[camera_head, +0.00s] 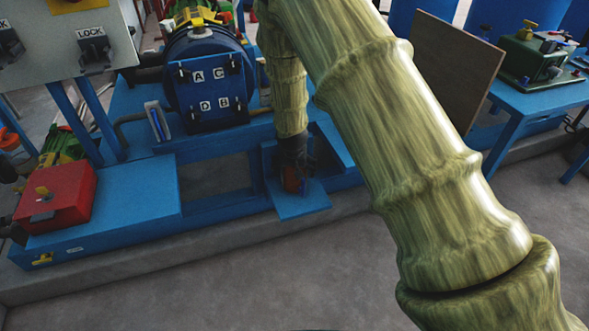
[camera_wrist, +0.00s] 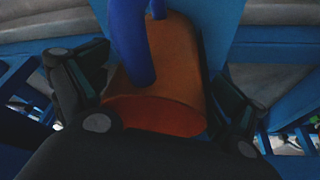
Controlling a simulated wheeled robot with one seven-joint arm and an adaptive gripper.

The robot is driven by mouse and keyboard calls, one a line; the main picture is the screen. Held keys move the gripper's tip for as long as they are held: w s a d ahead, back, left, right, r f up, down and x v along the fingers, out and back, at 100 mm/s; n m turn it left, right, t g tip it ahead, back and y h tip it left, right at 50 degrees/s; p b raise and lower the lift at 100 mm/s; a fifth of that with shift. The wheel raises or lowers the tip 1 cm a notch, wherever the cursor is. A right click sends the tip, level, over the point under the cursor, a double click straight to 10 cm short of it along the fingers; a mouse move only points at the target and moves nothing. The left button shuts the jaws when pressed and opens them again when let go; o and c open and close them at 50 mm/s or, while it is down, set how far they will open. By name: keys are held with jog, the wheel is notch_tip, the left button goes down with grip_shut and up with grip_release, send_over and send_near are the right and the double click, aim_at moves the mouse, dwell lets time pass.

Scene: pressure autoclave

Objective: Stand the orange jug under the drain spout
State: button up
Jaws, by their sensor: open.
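The orange jug (camera_head: 291,180) is low at the front of the blue frame, on or just above a small blue plate (camera_head: 302,207). It is mostly hidden by my gripper (camera_head: 293,155), which points down over it. In the wrist view the jug (camera_wrist: 172,55) fills the middle, between the two dark fingers of my gripper (camera_wrist: 155,105). The fingers are open, one on each side of the jug. A curved blue piece (camera_wrist: 133,45) crosses the jug; I cannot tell whether it is its handle. I cannot make out the drain spout.
The blue autoclave vessel (camera_head: 208,88), lettered A, C, D, B, stands left of my arm. A red box (camera_head: 57,198) sits on the blue bench at the left. A brown board (camera_head: 455,68) and a blue table (camera_head: 520,100) are at the right. The front floor is clear.

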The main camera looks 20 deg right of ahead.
jog(key=p+v, duration=0.2)
jog(key=v, duration=1)
jog(key=s+d+f+n+g+y, duration=0.1)
jog(key=s+d+f+n+g, duration=0.1)
jog(key=s+f, duration=1.75)
jog(key=s+f+g, duration=0.1)
jog(key=s+f, duration=0.2)
jog(key=s, duration=0.9)
jog(key=s+f+n+g, duration=0.1)
jog(key=s+f, duration=0.2)
jog(key=s, duration=1)
jog(key=shift+n+y, duration=0.3)
